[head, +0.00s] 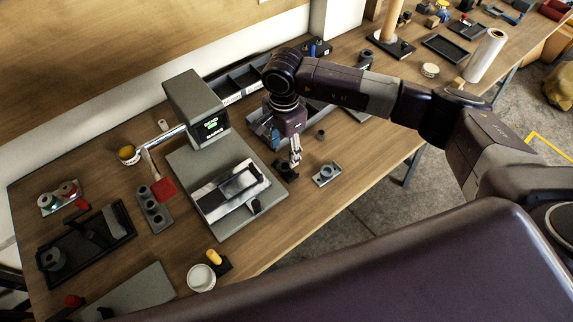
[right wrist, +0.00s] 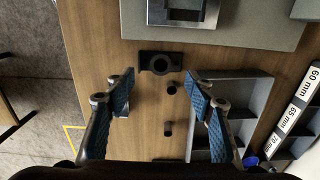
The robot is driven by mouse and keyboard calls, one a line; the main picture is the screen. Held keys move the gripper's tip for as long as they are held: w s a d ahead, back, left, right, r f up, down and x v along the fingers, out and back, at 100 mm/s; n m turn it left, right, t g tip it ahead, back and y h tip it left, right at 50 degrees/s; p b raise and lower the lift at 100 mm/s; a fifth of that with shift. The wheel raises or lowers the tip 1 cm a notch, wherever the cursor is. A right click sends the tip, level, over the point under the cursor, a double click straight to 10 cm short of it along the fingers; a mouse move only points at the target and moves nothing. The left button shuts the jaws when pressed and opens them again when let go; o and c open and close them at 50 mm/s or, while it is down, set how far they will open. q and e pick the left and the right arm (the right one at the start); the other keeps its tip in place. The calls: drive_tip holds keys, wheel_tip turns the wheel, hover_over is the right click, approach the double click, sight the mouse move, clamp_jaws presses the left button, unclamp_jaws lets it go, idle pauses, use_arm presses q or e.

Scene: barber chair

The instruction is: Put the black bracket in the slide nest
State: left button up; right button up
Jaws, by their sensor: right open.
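The black bracket (right wrist: 147,63), a dark flat plate with a raised ring, lies on the wooden table in the right wrist view. In the head view the bracket (head: 287,172) is partly hidden by my gripper. My right gripper (right wrist: 159,78) is open and empty, its fingertips apart on either side of the bracket's line. In the head view my right gripper (head: 296,157) points down just above the bracket. The slide nest (head: 232,191) is a metal slide on the grey base of the press-like machine, left of the bracket. Part of it shows at the top of the right wrist view (right wrist: 183,14). My left gripper is not seen.
The machine's grey head with a green-lit display (head: 209,128) stands over the base. A grey bracket (head: 326,174) lies right of the black one. Bare table lies toward the front edge.

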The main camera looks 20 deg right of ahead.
sight(285, 169)
drive_tip(key=shift+w+f+p, duration=0.15)
drive_tip(key=shift+f+p, duration=0.05)
drive_tip(key=shift+f, duration=0.4)
drive_tip(key=shift+w+f+p, duration=0.15)
drive_tip(key=shift+f, duration=0.4)
drive_tip(key=shift+s+f, duration=0.1)
drive_tip(key=shift+f, duration=0.25)
wheel_tip(285, 169, down, 4)
drive_tip(key=p, duration=0.2)
drive_tip(key=shift+s+d+p, duration=0.1)
drive_tip(key=shift+s+p, duration=0.05)
drive_tip(key=shift+p, duration=0.2)
drive_tip(key=shift+f, duration=0.45)
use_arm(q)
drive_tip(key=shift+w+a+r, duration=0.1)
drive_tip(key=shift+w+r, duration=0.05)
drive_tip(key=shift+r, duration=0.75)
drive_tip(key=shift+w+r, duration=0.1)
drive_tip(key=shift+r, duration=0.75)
use_arm(e)
drive_tip(key=shift+r, duration=0.1)
clamp_jaws()
